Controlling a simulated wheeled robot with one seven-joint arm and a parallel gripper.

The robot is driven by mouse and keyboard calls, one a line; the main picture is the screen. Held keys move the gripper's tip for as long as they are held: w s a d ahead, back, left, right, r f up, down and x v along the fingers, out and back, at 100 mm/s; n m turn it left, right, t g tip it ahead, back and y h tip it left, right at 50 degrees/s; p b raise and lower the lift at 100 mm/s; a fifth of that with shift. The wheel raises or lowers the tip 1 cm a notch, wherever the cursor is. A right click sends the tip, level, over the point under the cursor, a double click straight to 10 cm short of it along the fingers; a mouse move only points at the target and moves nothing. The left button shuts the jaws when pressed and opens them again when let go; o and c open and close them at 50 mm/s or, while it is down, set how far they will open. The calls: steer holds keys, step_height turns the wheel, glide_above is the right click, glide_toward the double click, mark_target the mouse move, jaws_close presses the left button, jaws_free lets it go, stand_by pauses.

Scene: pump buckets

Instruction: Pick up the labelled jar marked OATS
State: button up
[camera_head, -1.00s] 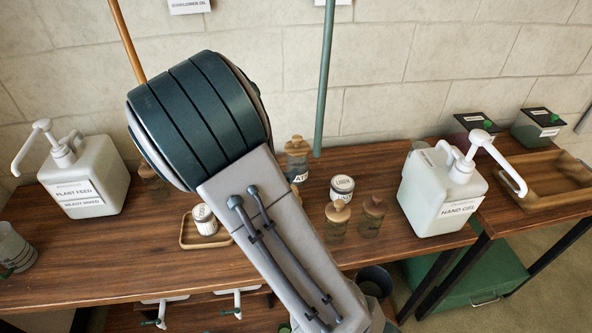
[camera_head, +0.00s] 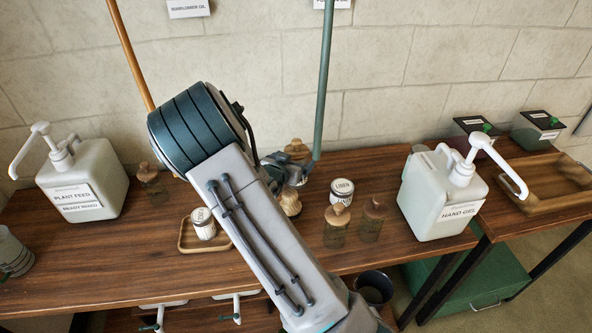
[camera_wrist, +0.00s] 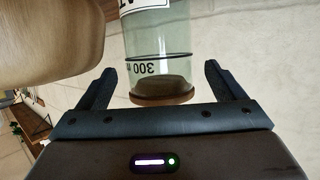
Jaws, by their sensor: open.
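A clear glass jar (camera_wrist: 162,45) fills the middle of the wrist view, upside down in the picture. Part of a white label with the letters AT and the mark 300 m show on it; the rest of the label is cut off. A brown round end (camera_wrist: 162,92) of the jar is nearest me. My gripper (camera_wrist: 158,70) is open, one finger on each side of the jar, with gaps to both. In the head view my arm and gripper hide most of this jar; its brown top (camera_head: 297,148) shows behind them.
A LINEN jar (camera_head: 342,191) and two brown-topped bottles (camera_head: 337,226) (camera_head: 373,219) stand to the right. A small jar on a wooden tray (camera_head: 188,247) is left. A green pole (camera_head: 325,90) rises close by. HAND GEL (camera_head: 440,195) and PLANT FEED (camera_head: 82,185) dispensers stand farther out.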

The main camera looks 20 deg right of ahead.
steer(key=shift+x, duration=1.55)
steer(key=shift+a, duration=0.1)
steer(key=c, duration=1.2)
